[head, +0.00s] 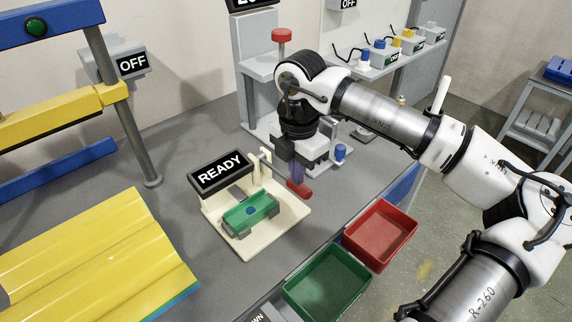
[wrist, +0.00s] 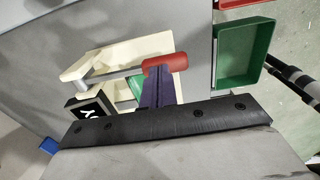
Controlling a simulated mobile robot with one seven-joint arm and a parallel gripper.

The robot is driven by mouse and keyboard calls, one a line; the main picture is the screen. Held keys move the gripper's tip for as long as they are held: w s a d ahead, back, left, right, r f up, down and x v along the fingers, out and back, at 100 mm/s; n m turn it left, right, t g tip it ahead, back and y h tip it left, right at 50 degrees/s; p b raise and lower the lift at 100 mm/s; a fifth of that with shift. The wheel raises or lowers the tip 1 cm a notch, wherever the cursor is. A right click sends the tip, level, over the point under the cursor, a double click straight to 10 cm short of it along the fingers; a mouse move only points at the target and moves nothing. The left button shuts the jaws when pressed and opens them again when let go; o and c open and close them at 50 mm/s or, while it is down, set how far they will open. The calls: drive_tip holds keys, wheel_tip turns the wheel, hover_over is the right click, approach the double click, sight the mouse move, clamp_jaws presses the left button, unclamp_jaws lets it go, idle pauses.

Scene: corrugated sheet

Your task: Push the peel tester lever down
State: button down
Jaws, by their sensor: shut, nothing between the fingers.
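The peel tester has a cream base (head: 240,245), a READY display (head: 221,172) and a green sample piece (head: 250,211) on its bed. Its lever runs from a cream post to a red handle (head: 299,189), on the tester's right side. In the wrist view the red handle (wrist: 165,62) lies at the end of a grey rod (wrist: 115,76). My gripper (head: 297,180) points down with its purple fingers closed and empty, right at the handle. In the wrist view the fingertips (wrist: 159,72) overlap the handle's lower edge; I cannot tell whether they touch it.
A green bin (head: 327,285) and a red bin (head: 380,235) hang at the bench's front edge. A grey stand with a red knob (head: 281,35) rises behind my gripper. A yellow corrugated sheet (head: 95,255) lies left. The grey bench between sheet and tester is clear.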

drive_tip(key=shift+f+b, duration=0.7)
drive_tip(key=shift+f, duration=0.1)
wheel_tip(320, 180, up, 12)
drive_tip(key=p, duration=0.6)
idle(0.5)
drive_tip(key=shift+r+p, duration=0.15)
drive_tip(key=shift+p, duration=0.2)
idle(0.3)
